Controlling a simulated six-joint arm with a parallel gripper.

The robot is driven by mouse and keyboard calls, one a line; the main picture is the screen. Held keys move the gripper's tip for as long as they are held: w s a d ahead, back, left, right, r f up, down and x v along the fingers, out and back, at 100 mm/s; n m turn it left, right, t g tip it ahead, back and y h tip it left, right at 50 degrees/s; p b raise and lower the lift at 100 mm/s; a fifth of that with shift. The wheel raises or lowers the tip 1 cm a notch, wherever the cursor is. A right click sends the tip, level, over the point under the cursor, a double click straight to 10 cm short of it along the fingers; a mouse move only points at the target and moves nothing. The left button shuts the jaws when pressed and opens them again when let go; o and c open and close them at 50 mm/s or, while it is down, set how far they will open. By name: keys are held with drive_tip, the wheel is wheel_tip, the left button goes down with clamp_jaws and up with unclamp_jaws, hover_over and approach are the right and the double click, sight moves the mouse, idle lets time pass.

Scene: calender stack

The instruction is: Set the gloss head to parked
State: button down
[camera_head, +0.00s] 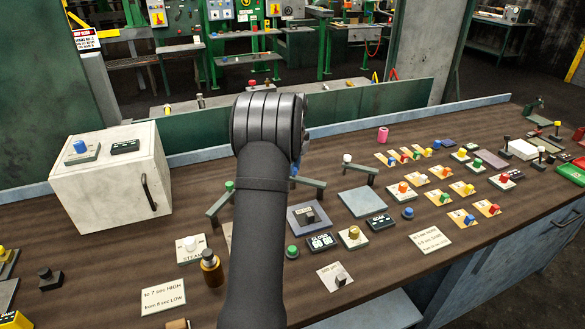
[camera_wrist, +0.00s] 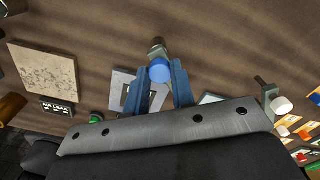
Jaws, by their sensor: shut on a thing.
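In the wrist view my gripper (camera_wrist: 160,75) has its two blue fingers on either side of a round blue knob (camera_wrist: 158,68). The knob sits at the end of a grey lever, and the fingers are shut on it. In the head view my arm hides the fingers and most of this lever; only a small blue patch shows beside the wrist. To its left is a green-knobbed lever (camera_head: 229,186), and to its right a white-knobbed lever (camera_head: 347,159). A dark label plate (camera_head: 321,241) stands in front; I cannot read it surely. Which control is the gloss head is unclear.
A pale box (camera_head: 110,180) with a blue knob stands at the left. Several coloured buttons and switches fill the right of the brown bench.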

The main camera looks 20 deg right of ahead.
drive_tip(key=shift+w+d+r, duration=0.15)
idle(0.3)
drive_tip(key=c, duration=1.2)
unclamp_jaws()
wheel_tip(320, 180, up, 17)
drive_tip(key=shift+r, duration=0.15)
wheel_tip(320, 180, down, 18)
drive_tip(key=shift+r, duration=0.2)
